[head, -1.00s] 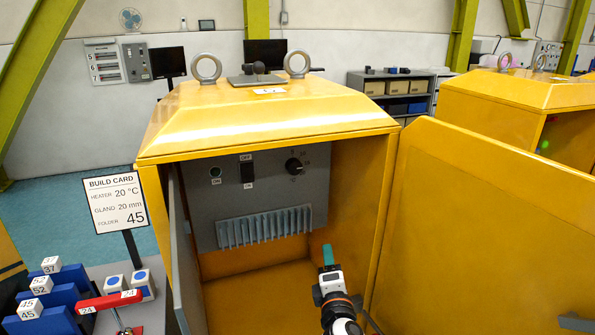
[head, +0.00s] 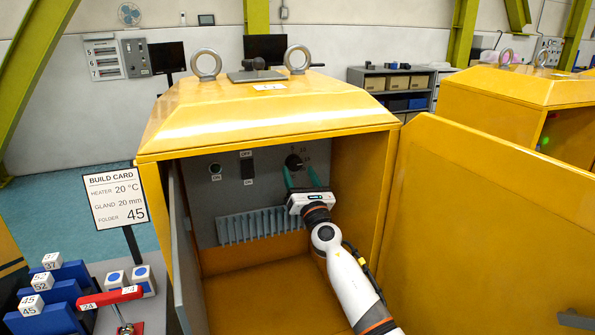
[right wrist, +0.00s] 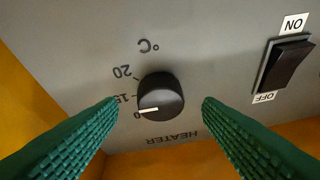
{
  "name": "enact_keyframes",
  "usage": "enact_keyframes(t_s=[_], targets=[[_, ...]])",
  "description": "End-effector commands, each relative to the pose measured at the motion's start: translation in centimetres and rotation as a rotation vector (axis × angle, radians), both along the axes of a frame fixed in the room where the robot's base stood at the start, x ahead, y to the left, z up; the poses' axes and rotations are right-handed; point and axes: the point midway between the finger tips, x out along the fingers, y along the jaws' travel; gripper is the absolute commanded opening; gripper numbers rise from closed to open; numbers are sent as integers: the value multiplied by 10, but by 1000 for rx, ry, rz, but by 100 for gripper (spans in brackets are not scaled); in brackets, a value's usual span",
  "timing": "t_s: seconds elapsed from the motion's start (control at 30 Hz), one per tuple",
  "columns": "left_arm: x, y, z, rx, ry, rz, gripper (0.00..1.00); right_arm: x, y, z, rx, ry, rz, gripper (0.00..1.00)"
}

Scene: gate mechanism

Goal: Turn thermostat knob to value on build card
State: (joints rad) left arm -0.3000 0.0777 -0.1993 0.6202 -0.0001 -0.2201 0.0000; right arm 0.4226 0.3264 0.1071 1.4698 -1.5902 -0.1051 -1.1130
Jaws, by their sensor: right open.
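The thermostat knob (head: 293,161) is a round black dial on the grey panel inside the yellow cabinet; it fills the middle of the right wrist view (right wrist: 160,95), which is upside down. Its white pointer line points at the lowest visible mark, partly hidden and ending in 0, below 15 and 20. My right gripper (head: 300,176) is open, its green fingers on either side of the knob with gaps, as the right wrist view (right wrist: 159,104) shows. The build card (head: 115,200) reads heater 20 °C, gland 20 mm, folder 45. My left gripper is out of view.
A black rocker switch (head: 247,168) and a small round indicator (head: 214,169) sit left of the knob. A ribbed grey heater (head: 252,225) is below. The open yellow door (head: 490,225) stands right of my arm. Numbered blue folders (head: 55,290) lie lower left.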

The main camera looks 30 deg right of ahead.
Motion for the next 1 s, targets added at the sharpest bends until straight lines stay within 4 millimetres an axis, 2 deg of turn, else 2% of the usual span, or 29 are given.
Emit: enact_keyframes(t_s=[0.2,0.5,0.57,0.8,1.0], targets=[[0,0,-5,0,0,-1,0,18,-5,7,1,0,0,60],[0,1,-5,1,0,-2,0,20,-5,8,1,0,0,60],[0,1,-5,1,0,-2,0,20,-5,8,1,0,0,54],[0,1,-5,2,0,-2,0,20,-5,8,1,0,0,16],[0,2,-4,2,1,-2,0,20,-5,8,15,-4,0,16]])
